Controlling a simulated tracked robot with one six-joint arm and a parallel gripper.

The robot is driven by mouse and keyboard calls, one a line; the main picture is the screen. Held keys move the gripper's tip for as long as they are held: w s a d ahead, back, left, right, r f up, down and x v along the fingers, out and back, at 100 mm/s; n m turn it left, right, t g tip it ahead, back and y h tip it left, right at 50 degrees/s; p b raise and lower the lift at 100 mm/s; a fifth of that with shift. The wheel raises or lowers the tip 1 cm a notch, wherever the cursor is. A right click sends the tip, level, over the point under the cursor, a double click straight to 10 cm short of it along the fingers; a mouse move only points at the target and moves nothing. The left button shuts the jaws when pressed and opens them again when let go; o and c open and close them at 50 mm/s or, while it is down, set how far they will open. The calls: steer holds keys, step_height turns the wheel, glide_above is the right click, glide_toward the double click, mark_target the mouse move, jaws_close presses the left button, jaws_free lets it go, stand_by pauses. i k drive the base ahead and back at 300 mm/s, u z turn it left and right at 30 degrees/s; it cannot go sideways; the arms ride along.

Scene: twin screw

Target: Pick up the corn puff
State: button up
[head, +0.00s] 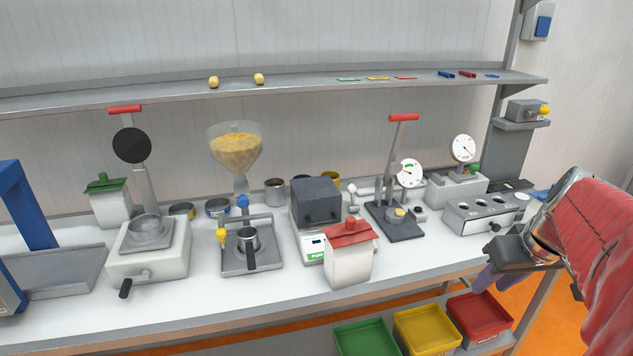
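Two small yellow, stubby pieces that look like corn puffs stand on the upper shelf in the head view, one at the left (213,82) and one to its right (259,79). Another small tan-yellow piece (400,212) sits on the dark base of the red-handled lever press (394,218); I cannot tell whether it is a puff. My gripper (486,279) is at the right, by the bench's front right edge, pointing down and left, with purplish fingers. It is well away from all these pieces. Its finger gap cannot be made out.
The white bench (190,302) holds a funnel of yellow grain (236,150), a red-lidded box (349,262), a grey-topped device (317,200) and a block with round holes (480,214). Green (366,338), yellow (428,328) and red (480,318) bins stand below the front edge.

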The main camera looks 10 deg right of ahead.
mark_target(400, 212)
steer(key=u, duration=0.05)
steer(key=k, duration=0.15)
steer(key=z, duration=0.25)
steer(key=i, duration=1.45)
steer(key=u, duration=0.25)
